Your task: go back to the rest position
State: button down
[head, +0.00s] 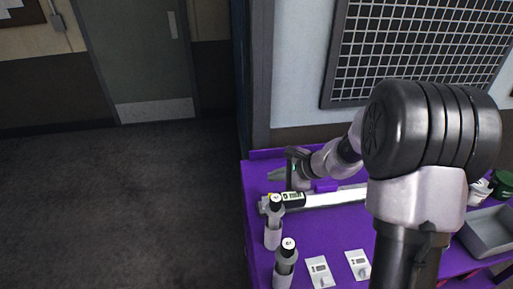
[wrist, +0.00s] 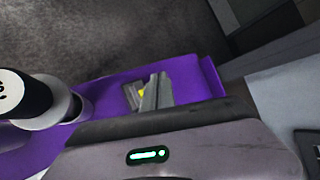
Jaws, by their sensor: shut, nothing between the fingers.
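My gripper (head: 276,175) is at the far left end of the purple bench, pointing left above the bench top. It is shut and holds nothing. In the wrist view its grey fingers (wrist: 150,94) are together over the purple surface, with a small yellow patch beside them. My arm reaches forward over the right part of the bench and hides some of it.
A wall grid (head: 420,50) stands behind. Open floor (head: 120,205) lies left.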

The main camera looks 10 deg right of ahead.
jog(key=s+a+r+n+b, duration=0.1)
jog(key=s+a+r+n, duration=0.15)
jog(key=s, duration=0.25)
jog(key=s+a+r+n+g+b, duration=0.1)
jog(key=s+a+r+n, duration=0.15)
jog(key=s+r, duration=0.2)
jog(key=s+a+r+n+b, duration=0.1)
jog(key=s+a+r+n, duration=0.15)
jog(key=s, duration=0.35)
jog(key=s+d+n+h, duration=0.1)
jog(key=s+n+h, duration=0.1)
jog(key=s, duration=0.5)
jog(key=s+d+n+h+b, duration=0.1)
jog(key=s+n, duration=0.3)
jog(key=s, duration=0.4)
jog(key=shift+d+r+n+h, duration=0.35)
jog(key=shift+d+h, duration=0.1)
jog(key=shift+h, duration=0.15)
